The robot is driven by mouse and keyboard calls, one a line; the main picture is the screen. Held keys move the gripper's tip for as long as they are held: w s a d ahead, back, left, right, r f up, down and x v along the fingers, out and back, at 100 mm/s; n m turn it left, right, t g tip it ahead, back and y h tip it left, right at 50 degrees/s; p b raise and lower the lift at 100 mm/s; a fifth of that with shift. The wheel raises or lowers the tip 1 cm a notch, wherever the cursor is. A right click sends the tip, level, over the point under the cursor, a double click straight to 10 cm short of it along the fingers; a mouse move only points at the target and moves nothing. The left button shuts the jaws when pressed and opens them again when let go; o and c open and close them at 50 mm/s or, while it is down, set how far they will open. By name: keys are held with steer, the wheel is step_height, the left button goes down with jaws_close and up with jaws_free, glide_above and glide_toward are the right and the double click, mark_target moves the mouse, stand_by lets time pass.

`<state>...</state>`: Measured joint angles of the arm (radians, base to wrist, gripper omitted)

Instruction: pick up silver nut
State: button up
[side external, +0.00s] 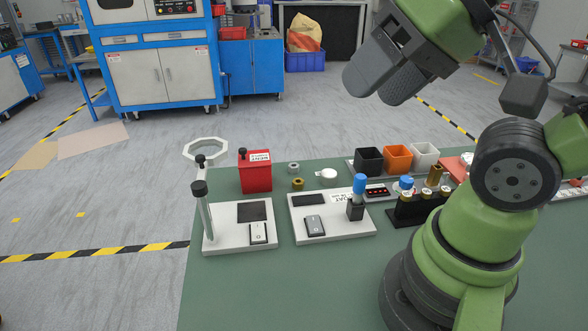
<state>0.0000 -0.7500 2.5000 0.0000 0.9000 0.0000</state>
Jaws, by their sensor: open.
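The silver nut (293,168) is a small grey ring lying on the green table, just right of the red box. A brass-coloured nut (298,184) lies close in front of it. My gripper (372,93) is high above the table, up and to the right of the silver nut and well apart from it. Its two dark grey fingers point down and left, are open, and nothing shows between them.
The red box (256,172) stands left of the nuts, and a white round piece (327,175) lies to their right. Two white fixtures, with a post (205,212) and a blue-topped part (359,185), stand in front. Black (369,160), orange (397,158) and white (424,155) bins are at back right.

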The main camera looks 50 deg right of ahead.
stand_by(0.4)
steer(key=g+h, duration=0.3)
steer(key=g, duration=0.3)
glide_above(294, 171)
step_height(294, 171, down, 21)
steer(key=f, duration=0.2)
steer(key=d+f, duration=0.1)
steer(key=f, duration=0.1)
steer(key=shift+s+f, duration=0.1)
steer(key=shift+s, duration=0.05)
steer(key=f, duration=0.4)
steer(key=w+f, duration=0.1)
steer(key=shift+f, duration=0.4)
steer(key=c, duration=1.1)
